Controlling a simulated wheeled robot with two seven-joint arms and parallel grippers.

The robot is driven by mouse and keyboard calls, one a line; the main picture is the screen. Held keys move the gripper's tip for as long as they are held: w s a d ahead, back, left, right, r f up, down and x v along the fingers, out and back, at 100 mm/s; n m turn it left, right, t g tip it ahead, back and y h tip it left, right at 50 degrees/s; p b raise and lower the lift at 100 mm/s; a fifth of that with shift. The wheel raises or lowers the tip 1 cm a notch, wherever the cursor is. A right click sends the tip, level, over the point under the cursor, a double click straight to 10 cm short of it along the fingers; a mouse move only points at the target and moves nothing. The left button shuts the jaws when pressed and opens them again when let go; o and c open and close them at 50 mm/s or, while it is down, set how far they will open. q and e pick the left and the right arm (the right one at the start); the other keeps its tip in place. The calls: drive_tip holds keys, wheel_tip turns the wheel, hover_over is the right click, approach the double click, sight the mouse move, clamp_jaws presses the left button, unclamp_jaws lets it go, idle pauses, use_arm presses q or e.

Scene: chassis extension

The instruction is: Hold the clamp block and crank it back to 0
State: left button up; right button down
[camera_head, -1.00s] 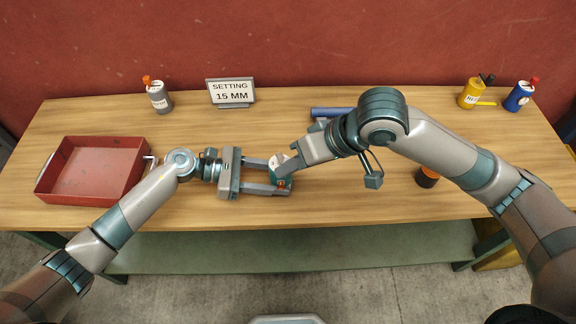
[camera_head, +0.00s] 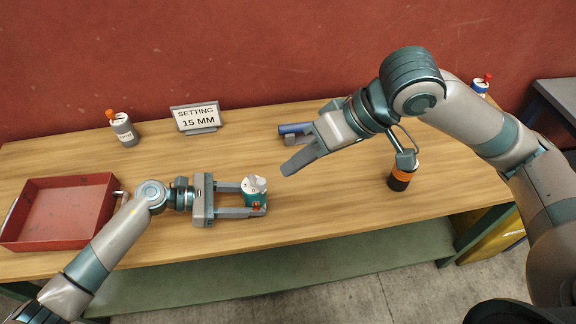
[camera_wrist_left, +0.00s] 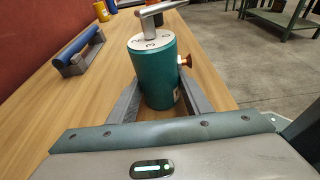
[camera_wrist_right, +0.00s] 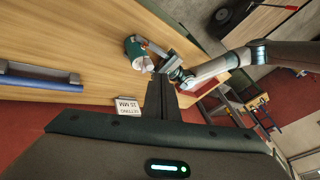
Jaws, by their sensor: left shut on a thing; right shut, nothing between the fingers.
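The clamp block is a teal cylinder (camera_head: 256,198) with a pale numbered top and a metal crank handle (camera_wrist_left: 160,9). It stands upright on the table. My left gripper (camera_head: 258,200) is shut on it, with one finger on each side, as the left wrist view shows around its body (camera_wrist_left: 152,75). An orange-tipped knob (camera_wrist_left: 185,60) sticks out of its side. My right gripper (camera_head: 287,170) is shut and empty, above the table to the upper right of the block and apart from it. The block also shows in the right wrist view (camera_wrist_right: 136,50).
A sign (camera_head: 197,118) reads "SETTING 15 MM". A blue bar on a grey holder (camera_head: 295,128) lies behind my right gripper.

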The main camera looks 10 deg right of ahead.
drive_tip(key=c, duration=1.7)
unclamp_jaws()
drive_tip(key=shift+o, duration=0.2)
drive_tip(key=w+a+f+t+y, duration=0.3)
drive_tip(key=w+f+t+y, duration=0.2)
drive_tip(key=w+f+t, duration=0.15)
drive_tip(key=s+d+f+n+t, duration=0.2)
drive_tip(key=s+f+n+t, duration=0.1)
drive_tip(key=s, duration=0.4)
drive_tip(key=shift+s+d+f+t+y, duration=0.3)
drive_tip(key=shift+f+t, duration=0.35)
drive_tip(key=shift+f, duration=0.5)
drive_tip(key=shift+w+a, duration=0.1)
drive_tip(key=shift+a, duration=0.15)
